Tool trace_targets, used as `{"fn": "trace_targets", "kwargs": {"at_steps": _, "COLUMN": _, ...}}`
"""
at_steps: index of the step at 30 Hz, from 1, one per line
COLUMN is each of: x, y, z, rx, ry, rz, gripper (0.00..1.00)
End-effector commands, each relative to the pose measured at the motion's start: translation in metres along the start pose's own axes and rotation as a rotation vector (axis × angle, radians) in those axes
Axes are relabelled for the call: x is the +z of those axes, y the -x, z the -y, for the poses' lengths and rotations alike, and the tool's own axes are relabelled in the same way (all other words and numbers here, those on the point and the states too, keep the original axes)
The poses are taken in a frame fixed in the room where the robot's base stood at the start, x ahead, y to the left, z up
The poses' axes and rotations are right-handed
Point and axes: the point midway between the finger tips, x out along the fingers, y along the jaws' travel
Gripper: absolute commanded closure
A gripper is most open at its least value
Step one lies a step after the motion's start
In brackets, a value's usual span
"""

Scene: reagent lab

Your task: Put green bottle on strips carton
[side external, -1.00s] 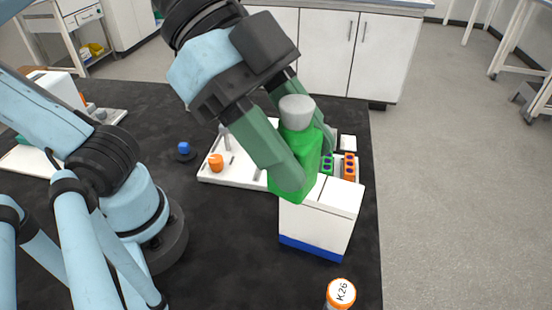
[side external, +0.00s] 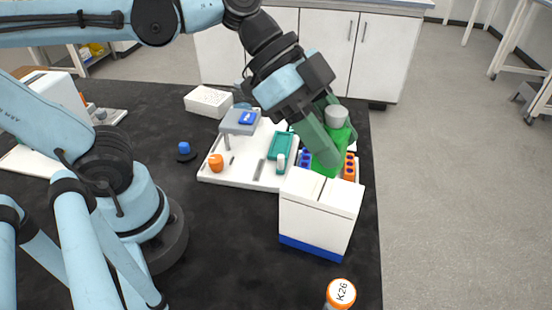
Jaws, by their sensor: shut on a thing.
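The green bottle (side external: 328,161) with a grey cap is upright in my gripper (side external: 327,145), whose fingers are shut around it. The white carton with a blue bottom band (side external: 318,215), which I take as the strips carton, stands near the table's right edge. The bottle's lower end shows at the carton's far top edge, and I cannot tell whether it is over the carton or behind it. The near finger covers part of the bottle.
A white tray (side external: 234,180) behind the carton holds an orange item (side external: 216,162), a teal tray (side external: 280,146) and coloured racks. An orange-capped vial (side external: 341,294) stands in front. A blue-topped item (side external: 185,150) and a white box (side external: 208,101) are further left.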

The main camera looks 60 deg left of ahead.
Motion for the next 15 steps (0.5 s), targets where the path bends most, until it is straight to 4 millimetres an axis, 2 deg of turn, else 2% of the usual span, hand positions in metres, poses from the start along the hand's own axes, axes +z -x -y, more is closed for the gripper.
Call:
{"fn": "trace_targets", "kwargs": {"at_steps": 9, "x": 0.023, "y": -0.024, "z": 0.0, "rx": 0.0, "ry": 0.0, "rz": 0.0, "gripper": 0.95}}
{"fn": "trace_targets", "kwargs": {"at_steps": 15, "x": 0.028, "y": -0.028, "z": 0.0, "rx": 0.0, "ry": 0.0, "rz": 0.0, "gripper": 0.95}}
